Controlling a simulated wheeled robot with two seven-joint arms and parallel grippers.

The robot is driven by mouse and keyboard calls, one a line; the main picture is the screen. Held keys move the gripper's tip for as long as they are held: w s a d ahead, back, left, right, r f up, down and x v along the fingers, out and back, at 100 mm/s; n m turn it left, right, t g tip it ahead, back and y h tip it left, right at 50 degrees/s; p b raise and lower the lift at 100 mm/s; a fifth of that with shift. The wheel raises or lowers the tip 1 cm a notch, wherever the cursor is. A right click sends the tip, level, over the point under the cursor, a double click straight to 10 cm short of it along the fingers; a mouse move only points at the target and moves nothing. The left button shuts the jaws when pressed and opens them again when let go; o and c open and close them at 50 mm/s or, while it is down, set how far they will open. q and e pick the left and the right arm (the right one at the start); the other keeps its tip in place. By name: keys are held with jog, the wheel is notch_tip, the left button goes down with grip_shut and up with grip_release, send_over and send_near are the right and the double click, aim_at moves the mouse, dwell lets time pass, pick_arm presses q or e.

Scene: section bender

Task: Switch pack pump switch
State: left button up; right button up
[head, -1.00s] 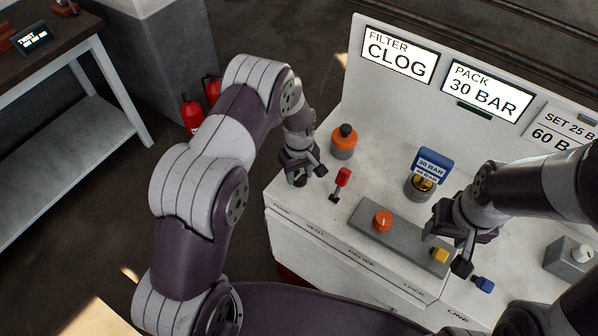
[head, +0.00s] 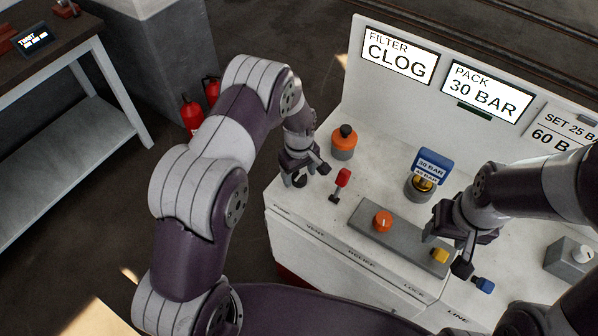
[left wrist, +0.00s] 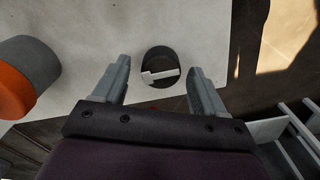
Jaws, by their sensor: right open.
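A dark round switch with a pale bar handle (left wrist: 160,72) sits on the left end of the white bench top. In the left wrist view it lies between my left gripper's two fingers, slightly beyond their tips. In the head view my left gripper (head: 308,177) hangs over this switch (head: 299,181) and partly hides it. My left gripper (left wrist: 160,76) is open, with a clear gap on both sides of the switch. My right gripper (head: 445,251) is open and empty above the right end of the grey valve block, near a yellow knob (head: 440,255).
A red-handled lever (head: 342,178) and an orange-topped canister (head: 344,142) stand close to my left gripper. An orange knob (head: 382,221) sits on the grey block (head: 365,211). Screens read FILTER CLOG (head: 398,55) and PACK 30 BAR (head: 486,90). A blue knob (head: 484,285) is at the front right.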

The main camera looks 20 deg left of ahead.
aim_at(300, 175)
pick_arm(q)
notch_tip(300, 175, up, 13)
jog(key=b, duration=0.1)
jog(key=shift+f, duration=0.15)
dwell(0.5)
jog(key=s+a+r+m, duration=0.1)
jog(key=s+m, duration=0.2)
jog(key=s, duration=0.3)
jog(key=s+a+r+m+t, duration=0.1)
jog(key=s+r+m, duration=0.1)
jog(key=s, duration=0.4)
jog(key=s+a+r+m, duration=0.2)
jog(key=s+m, duration=0.2)
jog(key=s, duration=0.3)
jog(key=shift+r, duration=0.15)
